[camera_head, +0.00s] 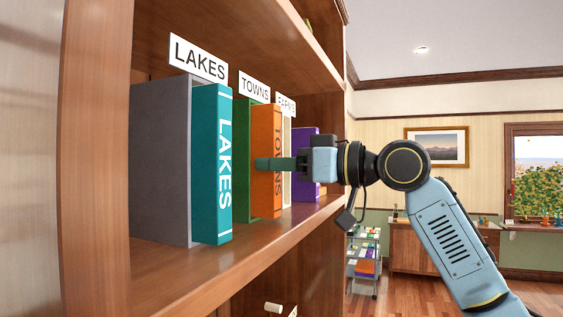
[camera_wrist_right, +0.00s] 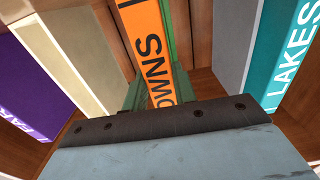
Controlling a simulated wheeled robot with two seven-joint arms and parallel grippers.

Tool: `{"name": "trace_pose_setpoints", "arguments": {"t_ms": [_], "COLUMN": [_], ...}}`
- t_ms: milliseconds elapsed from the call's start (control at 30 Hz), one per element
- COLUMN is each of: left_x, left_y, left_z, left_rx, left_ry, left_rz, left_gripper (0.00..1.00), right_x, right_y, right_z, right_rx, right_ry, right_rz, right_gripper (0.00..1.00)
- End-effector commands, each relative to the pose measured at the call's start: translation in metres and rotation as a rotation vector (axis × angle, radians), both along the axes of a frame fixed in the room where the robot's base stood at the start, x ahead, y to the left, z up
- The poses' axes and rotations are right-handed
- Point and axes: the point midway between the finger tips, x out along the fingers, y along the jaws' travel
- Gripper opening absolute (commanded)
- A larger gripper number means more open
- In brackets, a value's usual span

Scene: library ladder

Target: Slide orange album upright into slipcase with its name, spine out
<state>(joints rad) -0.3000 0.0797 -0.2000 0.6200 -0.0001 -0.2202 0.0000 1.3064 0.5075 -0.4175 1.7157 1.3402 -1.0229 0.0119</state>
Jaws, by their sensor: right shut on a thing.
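The orange album (camera_head: 267,128) stands upright under the TOWNS sign (camera_head: 255,86), its lettered spine facing out. It is partly inside the green slipcase (camera_head: 242,140), with its spine end in front of the case's edge. My right gripper (camera_head: 272,164) is shut on the album's spine end, coming in from the right. In the right wrist view the orange spine (camera_wrist_right: 145,35) runs up from between the gripper's green fingers (camera_wrist_right: 152,98). How deep the album sits is hidden. My left gripper is not in view.
To the left a grey slipcase (camera_head: 160,160) holds the teal LAKES album (camera_head: 211,165). To the right are a cream slipcase (camera_head: 287,135) and a purple album (camera_head: 305,145). The shelf board (camera_head: 190,265) is clear in front; a wooden upright (camera_head: 95,150) bounds it at left.

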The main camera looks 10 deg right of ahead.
Motion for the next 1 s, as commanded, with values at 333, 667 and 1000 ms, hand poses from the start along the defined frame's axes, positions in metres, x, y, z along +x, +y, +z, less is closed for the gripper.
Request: {"name": "trace_pose_setpoints", "arguments": {"t_ms": [333,667,1000], "left_x": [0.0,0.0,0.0], "left_y": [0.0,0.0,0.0], "left_z": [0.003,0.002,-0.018], "left_rx": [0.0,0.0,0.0], "left_ry": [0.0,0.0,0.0], "left_rz": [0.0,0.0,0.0], "left_gripper": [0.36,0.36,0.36], "right_x": [0.002,0.003,-0.028], "right_y": [0.003,0.003,-0.038], "right_z": [0.001,-0.001,-0.004], "right_rx": [0.002,-0.003,-0.001], "right_ry": [-0.003,0.002,-0.003], "right_rz": [0.0,0.0,-0.005], "right_gripper": [0.45,0.53,0.53]}}
